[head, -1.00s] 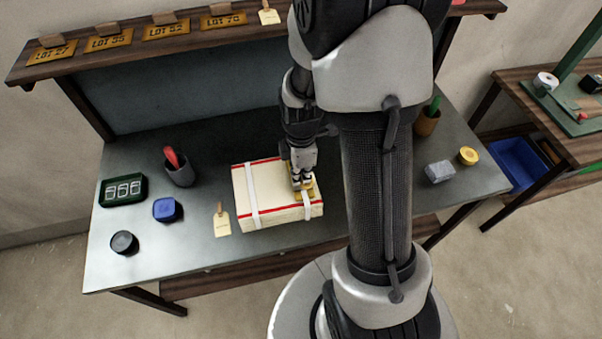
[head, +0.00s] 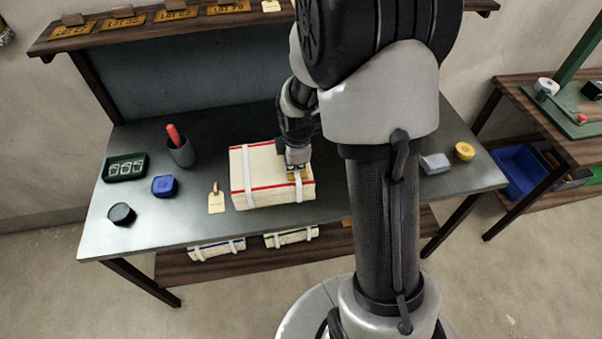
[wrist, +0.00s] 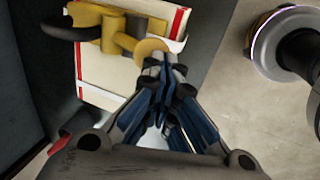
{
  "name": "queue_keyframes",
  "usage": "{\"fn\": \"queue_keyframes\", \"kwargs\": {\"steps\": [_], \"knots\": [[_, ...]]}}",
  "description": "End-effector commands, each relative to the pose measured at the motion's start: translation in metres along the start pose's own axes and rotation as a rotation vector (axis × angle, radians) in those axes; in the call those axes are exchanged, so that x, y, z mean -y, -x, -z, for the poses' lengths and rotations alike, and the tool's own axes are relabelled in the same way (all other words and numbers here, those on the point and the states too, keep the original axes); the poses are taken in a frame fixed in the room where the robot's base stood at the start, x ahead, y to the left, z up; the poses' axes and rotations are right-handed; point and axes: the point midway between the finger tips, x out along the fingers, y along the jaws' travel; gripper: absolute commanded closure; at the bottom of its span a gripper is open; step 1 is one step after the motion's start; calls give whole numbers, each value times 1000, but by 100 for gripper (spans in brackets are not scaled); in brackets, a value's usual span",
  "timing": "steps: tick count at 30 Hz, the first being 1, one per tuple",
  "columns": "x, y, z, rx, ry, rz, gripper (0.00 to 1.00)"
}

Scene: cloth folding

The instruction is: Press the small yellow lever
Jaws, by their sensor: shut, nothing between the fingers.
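A pale folded cloth bundle with red edging (head: 262,184) lies on the grey bench, wrapped by two white straps. A yellow buckle (head: 297,175) sits on the right strap. In the wrist view the yellow buckle body (wrist: 116,32) carries a rounded yellow lever (wrist: 150,47), with a dark curved piece at its left. My gripper (head: 298,164) is shut and empty, over the right part of the bundle. In the wrist view its blue-grey fingertips (wrist: 166,66) are right at the lever's rounded end; I cannot tell whether they touch it. My fingers hide part of the strap.
A paper tag (head: 216,202), blue box (head: 164,186), black puck (head: 121,214), counter (head: 125,167) and cup (head: 181,152) stand left of the bundle. A grey block (head: 435,164) and yellow roll (head: 465,151) are at right. More bundles (head: 216,249) lie on the lower shelf.

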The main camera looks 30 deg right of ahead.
Motion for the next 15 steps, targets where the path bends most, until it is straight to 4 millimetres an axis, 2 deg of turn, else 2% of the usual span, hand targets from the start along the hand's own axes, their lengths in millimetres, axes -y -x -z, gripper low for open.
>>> {"fn": "queue_keyframes", "kwargs": {"steps": [9, 15], "knots": [[12, -17, 1, 0, -1, 4, 100], [12, -18, 1, 0, -1, 3, 100]]}}
